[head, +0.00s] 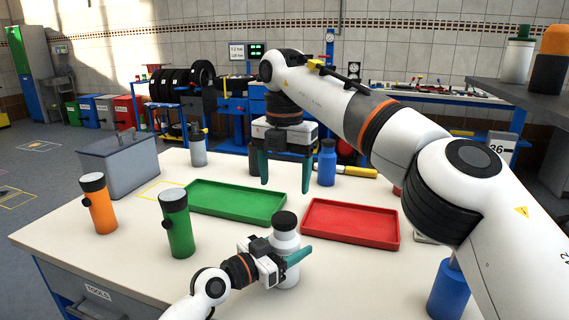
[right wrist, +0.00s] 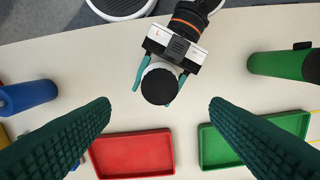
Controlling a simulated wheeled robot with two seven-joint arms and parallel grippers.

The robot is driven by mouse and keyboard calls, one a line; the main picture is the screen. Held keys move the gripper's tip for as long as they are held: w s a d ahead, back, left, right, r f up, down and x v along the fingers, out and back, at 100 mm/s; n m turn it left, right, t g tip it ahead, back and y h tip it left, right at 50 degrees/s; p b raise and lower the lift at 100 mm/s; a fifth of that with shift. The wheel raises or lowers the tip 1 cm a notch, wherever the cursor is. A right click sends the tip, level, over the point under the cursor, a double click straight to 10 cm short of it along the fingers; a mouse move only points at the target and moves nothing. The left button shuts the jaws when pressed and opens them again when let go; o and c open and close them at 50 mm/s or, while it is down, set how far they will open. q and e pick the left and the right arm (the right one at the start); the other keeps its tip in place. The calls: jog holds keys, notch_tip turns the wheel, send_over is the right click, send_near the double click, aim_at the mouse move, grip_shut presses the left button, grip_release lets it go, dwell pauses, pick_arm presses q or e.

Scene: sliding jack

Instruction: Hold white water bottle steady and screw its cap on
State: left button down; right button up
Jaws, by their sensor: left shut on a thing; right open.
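The white water bottle (head: 287,246) stands upright at the front middle of the table. Its black cap (head: 285,221) sits on top; I cannot tell how tightly. The cap also shows from above in the right wrist view (right wrist: 159,87). My left gripper (head: 291,264) is shut around the bottle's body, with a finger on either side, below the cap. My right gripper (head: 285,186) is open and empty, fingers pointing down, above the table behind the bottle in the head view. In the right wrist view the cap lies between its fingers' lines, apart from both.
A green tray (head: 236,201) and a red tray (head: 350,223), both empty, lie behind the bottle. A green bottle (head: 176,224) and an orange bottle (head: 98,204) stand at left. A blue bottle (head: 327,165) stands at the back, another blue one (head: 448,292) at front right.

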jog(key=shift+r, duration=1.45)
pick_arm(q)
jog(key=shift+c, duration=1.5)
grip_release()
jog(key=shift+a, duration=0.1)
jog(key=b+v, duration=0.1)
jog(key=v, duration=1.1)
jog(key=shift+s, duration=0.1)
pick_arm(e)
jog(key=shift+f, duration=0.6)
